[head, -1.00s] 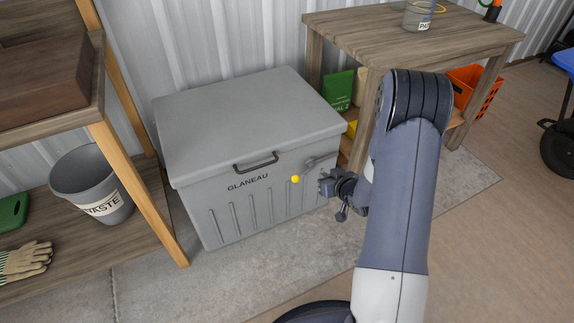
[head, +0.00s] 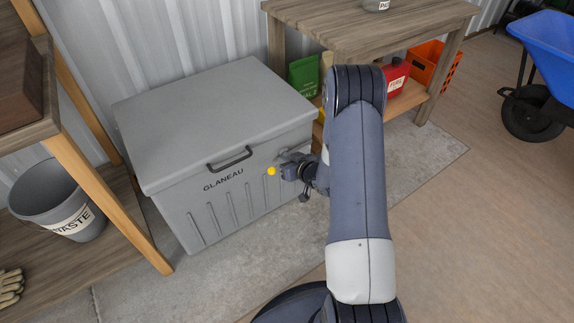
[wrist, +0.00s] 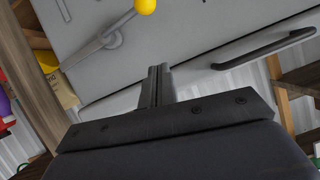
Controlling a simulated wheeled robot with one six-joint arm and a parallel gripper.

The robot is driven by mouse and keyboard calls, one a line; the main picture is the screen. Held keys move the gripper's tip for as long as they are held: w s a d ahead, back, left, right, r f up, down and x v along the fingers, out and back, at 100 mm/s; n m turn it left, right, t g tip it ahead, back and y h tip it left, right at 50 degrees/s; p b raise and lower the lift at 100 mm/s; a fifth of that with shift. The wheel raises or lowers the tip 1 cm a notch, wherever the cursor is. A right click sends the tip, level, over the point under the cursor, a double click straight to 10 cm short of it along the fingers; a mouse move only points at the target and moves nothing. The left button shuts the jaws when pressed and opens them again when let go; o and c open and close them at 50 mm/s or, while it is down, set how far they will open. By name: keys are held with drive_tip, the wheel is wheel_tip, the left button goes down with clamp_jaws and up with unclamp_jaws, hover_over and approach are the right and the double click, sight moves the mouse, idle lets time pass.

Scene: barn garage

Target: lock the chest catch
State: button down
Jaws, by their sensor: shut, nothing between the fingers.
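The grey chest (head: 215,125) stands by the metal wall with its lid shut. Its catch is a grey lever (wrist: 103,40) ending in a yellow ball (wrist: 145,6), on the front face right of the handle. The ball (head: 271,171) also shows in the head view, where my gripper hides most of the lever. My gripper (head: 286,171) is shut and empty, at the chest front just right of the ball. In the wrist view my shut fingers (wrist: 158,72) point toward the chest beside the lever, apart from the ball in the picture. Contact cannot be told.
The chest's dark handle (head: 230,159) juts out left of the catch. A wooden shelf with a waste bin (head: 60,205) stands left. A workbench (head: 375,22) with a red can (head: 396,78) stands right.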

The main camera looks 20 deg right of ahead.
drive_tip(key=b+x, duration=0.1)
drive_tip(key=x, duration=0.5)
drive_tip(key=f, duration=0.1)
drive_tip(key=f+b, duration=0.1)
drive_tip(key=f, duration=0.2)
drive_tip(key=shift+s+a, duration=0.2)
drive_tip(key=shift+s, duration=0.15)
drive_tip(key=shift+b, duration=0.45)
